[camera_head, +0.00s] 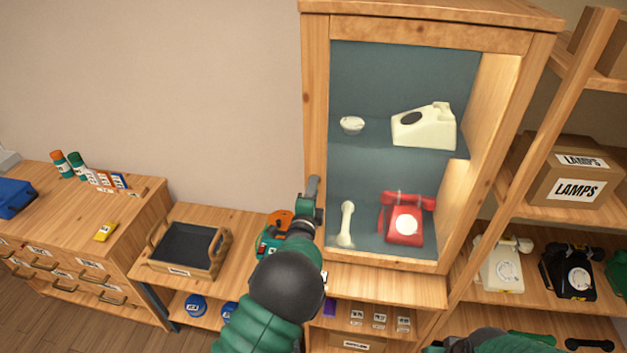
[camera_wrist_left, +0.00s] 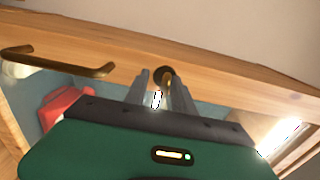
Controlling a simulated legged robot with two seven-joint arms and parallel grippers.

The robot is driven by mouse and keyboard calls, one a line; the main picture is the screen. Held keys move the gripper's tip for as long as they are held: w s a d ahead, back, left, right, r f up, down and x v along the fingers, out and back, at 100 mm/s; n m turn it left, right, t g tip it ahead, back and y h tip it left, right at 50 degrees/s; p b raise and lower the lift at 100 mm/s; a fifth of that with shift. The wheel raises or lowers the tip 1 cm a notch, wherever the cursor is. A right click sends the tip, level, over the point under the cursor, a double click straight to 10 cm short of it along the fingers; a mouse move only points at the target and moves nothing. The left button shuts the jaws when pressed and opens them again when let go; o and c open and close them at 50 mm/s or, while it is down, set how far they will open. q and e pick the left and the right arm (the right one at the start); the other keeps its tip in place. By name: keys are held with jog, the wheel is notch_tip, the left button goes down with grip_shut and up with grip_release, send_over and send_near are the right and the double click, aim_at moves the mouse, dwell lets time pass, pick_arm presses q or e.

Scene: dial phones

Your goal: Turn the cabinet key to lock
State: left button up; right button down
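The wooden cabinet (camera_head: 315,120) stands at the centre of the head view. A brass round piece, seemingly the key or its lock (camera_wrist_left: 163,76), sits on its wooden frame in the left wrist view. My left gripper (camera_head: 312,188) is at the cabinet's left front edge. In the left wrist view its two grey fingers (camera_wrist_left: 160,88) are apart, with the brass piece between their tips. A gap shows beside the left finger. A small pale striped piece (camera_wrist_left: 156,99) shows between the fingers. The key's angle cannot be told. My right gripper is out of view.
A brass handle (camera_wrist_left: 58,61) is left of the fingers in the left wrist view. The cabinet holds a red phone (camera_head: 405,222) and a cream phone (camera_head: 425,127). A tray (camera_head: 185,250) stands on the left bench. Shelves with phones and a LAMPS box (camera_head: 570,175) stand right.

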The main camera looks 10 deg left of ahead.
pick_arm(q)
jog(key=shift+s+a+r, duration=0.1)
jog(key=shift+s+a, duration=0.1)
jog(key=shift+s+a+r, duration=0.1)
jog(key=shift+s+r, duration=0.1)
jog(key=shift+s, duration=0.05)
jog(key=shift+s+r, duration=0.15)
jog(key=shift+s, duration=0.1)
jog(key=shift+c, duration=2.3)
jog(key=shift+d, duration=0.2)
grip_shut()
jog(key=shift+w+d, duration=0.15)
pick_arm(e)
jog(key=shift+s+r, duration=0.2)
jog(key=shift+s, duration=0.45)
pick_arm(q)
jog(key=shift+f, duration=0.2)
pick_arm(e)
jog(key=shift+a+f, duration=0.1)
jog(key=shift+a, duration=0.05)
